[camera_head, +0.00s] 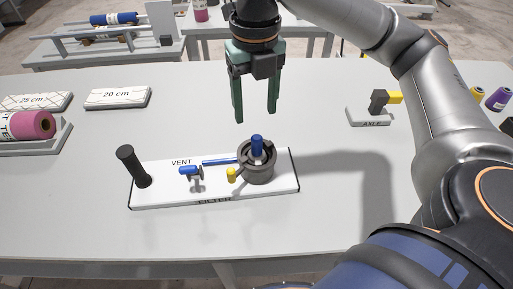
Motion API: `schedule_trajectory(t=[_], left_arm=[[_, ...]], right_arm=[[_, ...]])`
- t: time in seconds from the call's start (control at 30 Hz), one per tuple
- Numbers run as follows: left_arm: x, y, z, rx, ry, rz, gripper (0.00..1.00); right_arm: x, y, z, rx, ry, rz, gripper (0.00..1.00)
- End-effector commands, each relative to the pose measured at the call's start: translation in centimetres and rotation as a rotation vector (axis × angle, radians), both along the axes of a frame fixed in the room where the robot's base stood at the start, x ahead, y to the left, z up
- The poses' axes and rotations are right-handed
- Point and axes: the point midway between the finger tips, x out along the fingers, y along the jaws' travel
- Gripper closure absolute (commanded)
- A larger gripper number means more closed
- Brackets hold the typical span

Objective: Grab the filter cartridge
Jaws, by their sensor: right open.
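The filter fixture is a white base plate (219,190) lettered VENT and FILTER on the table. A round grey housing (256,168) stands at its right, with a blue cylindrical piece (257,145) upright in its top; this looks like the filter cartridge. A blue lever or valve (189,170) and a yellow knob (231,175) are left of the housing. A black cylinder (133,166) stands at the plate's left end. My right gripper (256,116) is open and empty, pointing down above the blue piece, apart from it. My left gripper is out of view.
A small AXLE stand (368,117) with a yellow-tipped part is at the right. White blocks marked 20 cm (118,97) and 25 cm (36,102) and a pink roll (29,125) in a tray are at the left. The table front is clear.

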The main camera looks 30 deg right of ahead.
Motion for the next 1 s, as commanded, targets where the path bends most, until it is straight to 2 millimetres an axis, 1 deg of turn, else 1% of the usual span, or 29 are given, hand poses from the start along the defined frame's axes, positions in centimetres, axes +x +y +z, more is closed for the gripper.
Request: schedule_trajectory(t=[0.03,0.13,0.33,0.6,0.7,0.93,1.0], left_arm=[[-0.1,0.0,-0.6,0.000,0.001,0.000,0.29],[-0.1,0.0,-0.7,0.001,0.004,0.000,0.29],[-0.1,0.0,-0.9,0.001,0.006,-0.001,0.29],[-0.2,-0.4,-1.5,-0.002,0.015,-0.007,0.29],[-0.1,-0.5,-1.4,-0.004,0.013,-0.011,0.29],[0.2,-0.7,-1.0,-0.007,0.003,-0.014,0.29],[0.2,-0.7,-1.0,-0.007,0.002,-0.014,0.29]], right_arm=[[-0.1,0.0,-1.3,0.000,0.003,0.000,0.36],[0.0,0.0,-2.3,-0.001,0.001,-0.001,0.36],[-0.2,0.0,-3.8,-0.002,0.000,-0.001,0.36],[-0.6,0.1,-7.6,-0.001,0.001,-0.001,0.36],[-0.6,0.1,-8.2,0.000,-0.001,-0.001,0.36],[-0.6,0.1,-8.2,0.000,-0.002,0.000,0.36],[-0.6,0.1,-8.2,0.000,-0.002,0.000,0.44]])
